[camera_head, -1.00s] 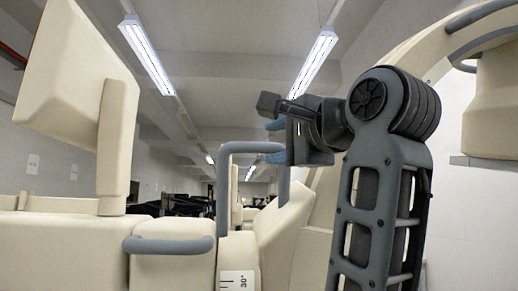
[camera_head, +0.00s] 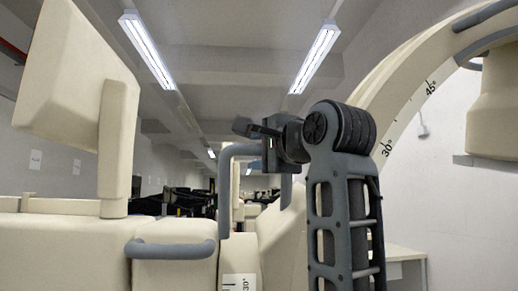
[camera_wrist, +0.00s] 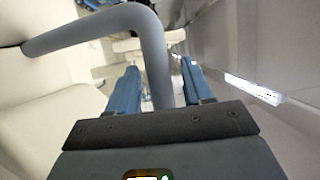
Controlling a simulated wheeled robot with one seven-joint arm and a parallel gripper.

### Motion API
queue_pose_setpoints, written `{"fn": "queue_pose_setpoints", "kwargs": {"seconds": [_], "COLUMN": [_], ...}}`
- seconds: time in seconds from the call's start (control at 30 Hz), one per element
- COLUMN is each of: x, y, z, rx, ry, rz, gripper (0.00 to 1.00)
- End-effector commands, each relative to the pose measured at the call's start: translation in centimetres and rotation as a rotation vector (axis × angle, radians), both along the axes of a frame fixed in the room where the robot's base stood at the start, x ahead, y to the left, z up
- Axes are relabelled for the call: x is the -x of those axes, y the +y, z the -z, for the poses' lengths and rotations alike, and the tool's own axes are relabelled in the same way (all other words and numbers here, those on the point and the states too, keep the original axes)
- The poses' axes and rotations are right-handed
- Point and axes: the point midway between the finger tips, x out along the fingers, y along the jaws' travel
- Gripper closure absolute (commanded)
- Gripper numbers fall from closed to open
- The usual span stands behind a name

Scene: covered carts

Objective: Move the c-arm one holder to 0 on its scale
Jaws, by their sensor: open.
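The cream c-arm arc (camera_head: 385,112) curves up at the right, with 30° and 45° marks on its side. A cream holder body (camera_head: 285,228) stands at the middle, with a grey bent handle (camera_head: 224,185) rising from it. A white scale plate (camera_head: 238,284) with ticks and a 30° mark shows at the bottom. My gripper (camera_head: 262,135) is at the handle's upper right part. In the wrist view my gripper (camera_wrist: 160,90) is open, its blue fingers on either side of the handle's straight leg (camera_wrist: 158,65); I cannot tell whether they touch it. No 0 mark is visible.
A cream monitor (camera_head: 75,75) stands at the left on the cart. A grey rail (camera_head: 170,248) runs along the cart's front. A cream c-arm head (camera_head: 497,110) hangs at the far right. A white table (camera_head: 405,255) stands at the lower right.

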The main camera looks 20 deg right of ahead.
Motion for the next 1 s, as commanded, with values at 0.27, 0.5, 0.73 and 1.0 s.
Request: {"fn": "queue_pose_setpoints", "kwargs": {"seconds": [0.27, 0.5, 0.73, 1.0], "x": [-0.01, 0.0, 0.0, 0.0], "y": [0.0, -0.01, 0.0, 0.0], "z": [0.02, 0.02, 0.04, 0.07], "rx": [0.0, 0.0, 0.0, 0.0], "ry": [0.0, 0.0, 0.001, 0.001], "rz": [0.0, 0.0, 0.0, 0.0], "gripper": [0.54, 0.77, 0.99, 1.0]}}
